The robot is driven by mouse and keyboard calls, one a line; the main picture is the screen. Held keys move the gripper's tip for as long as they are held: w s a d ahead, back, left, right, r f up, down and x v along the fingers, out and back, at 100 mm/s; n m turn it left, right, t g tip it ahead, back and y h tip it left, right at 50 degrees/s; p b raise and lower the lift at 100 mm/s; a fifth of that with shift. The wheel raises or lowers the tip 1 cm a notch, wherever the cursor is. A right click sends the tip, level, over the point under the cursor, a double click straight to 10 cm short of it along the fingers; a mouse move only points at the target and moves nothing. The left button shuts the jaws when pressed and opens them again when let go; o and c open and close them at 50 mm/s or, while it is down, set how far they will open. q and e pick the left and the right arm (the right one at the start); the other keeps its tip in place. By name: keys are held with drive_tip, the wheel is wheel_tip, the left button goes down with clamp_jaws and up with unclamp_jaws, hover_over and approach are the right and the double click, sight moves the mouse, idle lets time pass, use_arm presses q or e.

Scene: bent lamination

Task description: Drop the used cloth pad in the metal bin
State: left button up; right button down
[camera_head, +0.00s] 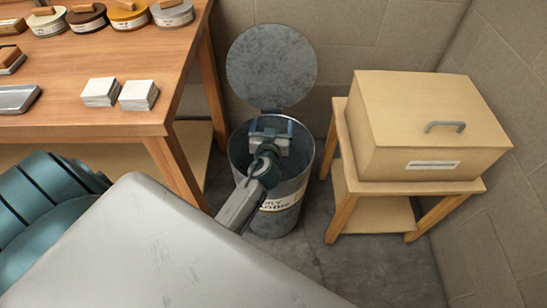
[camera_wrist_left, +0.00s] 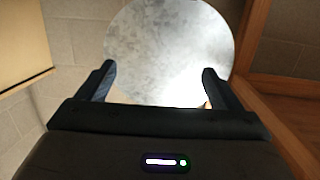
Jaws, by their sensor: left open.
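The metal bin (camera_head: 292,190) is a grey cylinder with a white label, standing on the floor beside the table. Its round lid (camera_head: 271,66) is raised at the back; the lid also fills the middle of the left wrist view (camera_wrist_left: 170,45). My left gripper (camera_head: 270,125) is at the bin's mouth, over the opening. In the left wrist view my left gripper (camera_wrist_left: 158,70) has its two fingers wide apart, with no pad visible between them. I cannot make out the used cloth pad; the bin's inside is mostly hidden by my arm. My right gripper is out of view.
A wooden table (camera_head: 62,95) at left carries two white stacks (camera_head: 119,94), several round tins (camera_head: 128,17) and a grey metal tray (camera_head: 17,98). A tan box (camera_head: 425,125) sits on a wooden stand (camera_head: 343,170) right of the bin. Walls close in behind.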

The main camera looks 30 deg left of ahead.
use_arm(q)
drive_tip(key=s+d+r+m+h+p, duration=0.1)
drive_tip(key=s+d+r+p, duration=0.1)
drive_tip(key=r, duration=0.3)
drive_tip(key=s+d+r+m+t+h+p, duration=0.1)
drive_tip(key=s+d+r+h+p, duration=0.1)
drive_tip(key=s+d+r+p, duration=0.1)
drive_tip(key=s+d+r+m+h+p, duration=0.1)
drive_tip(key=s+d+r+h+p, duration=0.1)
drive_tip(key=d+r+p, duration=0.3)
wheel_tip(320, 180, up, 4)
drive_tip(key=shift+s+r+m+p, duration=0.1)
drive_tip(key=shift+s+m+p, duration=0.25)
drive_tip(key=shift+s, duration=0.2)
